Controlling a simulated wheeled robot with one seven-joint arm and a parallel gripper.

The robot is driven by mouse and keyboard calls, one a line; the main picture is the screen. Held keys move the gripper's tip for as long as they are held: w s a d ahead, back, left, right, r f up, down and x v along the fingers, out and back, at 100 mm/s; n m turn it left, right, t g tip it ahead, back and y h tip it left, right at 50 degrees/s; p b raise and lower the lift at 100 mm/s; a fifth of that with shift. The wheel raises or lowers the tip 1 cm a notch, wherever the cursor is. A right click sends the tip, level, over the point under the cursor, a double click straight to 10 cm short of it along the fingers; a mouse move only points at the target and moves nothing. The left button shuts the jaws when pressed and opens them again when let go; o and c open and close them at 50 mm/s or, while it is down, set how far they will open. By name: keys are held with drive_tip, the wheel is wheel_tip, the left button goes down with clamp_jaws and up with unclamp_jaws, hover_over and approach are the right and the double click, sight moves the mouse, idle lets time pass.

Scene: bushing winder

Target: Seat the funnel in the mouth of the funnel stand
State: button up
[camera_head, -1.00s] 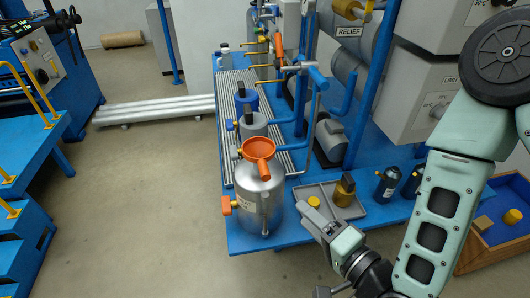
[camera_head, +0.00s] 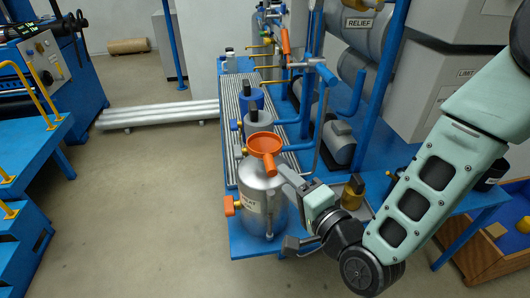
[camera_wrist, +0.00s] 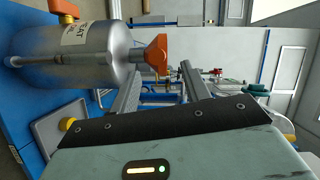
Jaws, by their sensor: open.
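The orange funnel (camera_head: 264,144) is at the top of a silver canister (camera_head: 256,197), with an orange handle-like part pointing toward the front. In the wrist view the funnel (camera_wrist: 158,54) shows at the canister's neck, and the canister (camera_wrist: 85,52) appears lying sideways. How deep the funnel sits is hidden. I cannot tell for sure which thing is the funnel stand. My gripper (camera_head: 286,180) is at the canister's upper right, close to the funnel's handle. In the wrist view its two fingers (camera_wrist: 160,86) are apart with nothing held between them.
An orange valve handle (camera_head: 229,206) sticks out at the canister's left. A grey tray (camera_wrist: 48,130) with a yellow-capped item lies beside the canister. Blue-topped containers (camera_head: 252,98) stand behind on the ribbed rack. Blue pipes (camera_head: 319,110) rise at the right.

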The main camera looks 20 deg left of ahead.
sight(271, 166)
drive_tip(key=p+x, duration=0.1)
drive_tip(key=x, duration=0.6)
drive_tip(key=shift+w+a+f+p, duration=0.1)
drive_tip(key=shift+w+f+p, duration=0.1)
drive_tip(key=shift+p, duration=0.2)
clamp_jaws()
